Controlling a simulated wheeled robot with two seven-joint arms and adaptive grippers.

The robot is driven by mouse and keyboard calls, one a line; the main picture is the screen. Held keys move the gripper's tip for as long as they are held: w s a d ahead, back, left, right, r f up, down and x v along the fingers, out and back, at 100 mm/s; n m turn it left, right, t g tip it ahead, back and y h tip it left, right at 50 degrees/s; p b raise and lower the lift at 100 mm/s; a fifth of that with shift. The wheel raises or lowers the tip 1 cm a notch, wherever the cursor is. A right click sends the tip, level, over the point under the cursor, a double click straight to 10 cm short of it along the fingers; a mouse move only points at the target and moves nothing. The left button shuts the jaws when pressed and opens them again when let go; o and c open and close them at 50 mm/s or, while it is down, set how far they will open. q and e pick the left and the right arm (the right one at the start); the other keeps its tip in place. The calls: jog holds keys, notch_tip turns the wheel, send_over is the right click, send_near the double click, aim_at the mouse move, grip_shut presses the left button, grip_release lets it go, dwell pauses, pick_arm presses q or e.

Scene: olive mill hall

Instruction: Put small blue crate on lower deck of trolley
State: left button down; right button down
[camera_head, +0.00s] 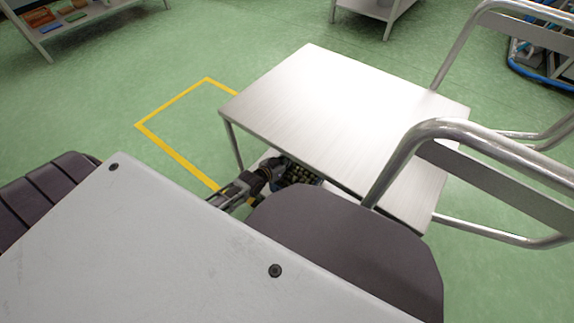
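The trolley has a bare brushed-steel top deck (330,110) and tubular handles. Its lower deck is mostly hidden under the top; only a pale sliver (266,158) shows by the near left leg. A gripper, which looks like my right one (232,194), is low beside the trolley's near left side, partly hidden by grey and dark parts in front. I cannot tell whether its fingers are open or shut. I see no small blue crate. My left gripper is out of view.
A yellow floor outline (163,142) lies left of the trolley on open green floor. A shelf (70,22) with colored items stands at the far left. A grey stand (375,8) is at the back, and blue tubing (540,72) is at the right.

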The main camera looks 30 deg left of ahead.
aim_at(295, 173)
pick_arm(q)
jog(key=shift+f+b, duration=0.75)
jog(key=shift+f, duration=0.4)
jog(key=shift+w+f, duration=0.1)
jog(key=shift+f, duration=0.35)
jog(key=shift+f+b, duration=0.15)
jog(key=shift+b, duration=0.15)
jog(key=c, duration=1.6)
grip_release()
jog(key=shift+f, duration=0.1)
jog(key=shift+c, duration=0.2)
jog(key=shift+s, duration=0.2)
